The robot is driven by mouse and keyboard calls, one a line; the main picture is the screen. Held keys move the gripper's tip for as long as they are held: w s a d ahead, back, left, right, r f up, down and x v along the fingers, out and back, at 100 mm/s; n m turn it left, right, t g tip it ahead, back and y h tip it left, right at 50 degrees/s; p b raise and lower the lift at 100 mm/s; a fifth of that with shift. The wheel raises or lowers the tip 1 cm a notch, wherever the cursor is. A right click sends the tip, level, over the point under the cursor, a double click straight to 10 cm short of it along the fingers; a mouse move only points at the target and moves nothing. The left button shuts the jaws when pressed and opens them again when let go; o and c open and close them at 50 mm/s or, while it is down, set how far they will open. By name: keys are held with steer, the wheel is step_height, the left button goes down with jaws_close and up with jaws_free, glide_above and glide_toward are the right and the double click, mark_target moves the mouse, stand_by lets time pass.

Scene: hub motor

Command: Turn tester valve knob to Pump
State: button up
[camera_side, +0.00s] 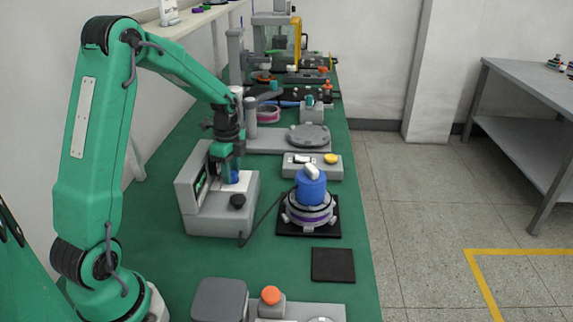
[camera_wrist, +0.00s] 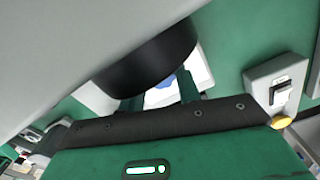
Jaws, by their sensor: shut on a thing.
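The tester (camera_side: 215,215) is a grey box with an upright screen panel, standing on the green bench left of centre. A blue knob (camera_side: 232,177) sits over a white plate on its top. My gripper (camera_side: 231,168) points down at the tester and is shut on the blue knob. In the wrist view, a bit of blue knob (camera_wrist: 165,82) shows over the white plate between my fingers (camera_wrist: 160,95). Most of the knob and any labels are hidden, so I cannot read its setting. A black knob (camera_side: 237,201) stands on the tester nearer the side camera.
A hub motor (camera_side: 309,212) with a blue cap (camera_side: 311,187) stands right of the tester, with a dark hose (camera_side: 266,216) between them. Behind is a grey switch box (camera_side: 325,170) with a yellow button (camera_side: 331,158). A dark pad (camera_side: 333,265) lies in front.

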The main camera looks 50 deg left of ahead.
mark_target(232, 173)
steer(key=shift+m, duration=0.3)
steer(key=o, duration=1)
steer(key=shift+c, duration=0.2)
steer(key=shift+r, duration=0.15)
steer(key=shift+r, duration=3.85)
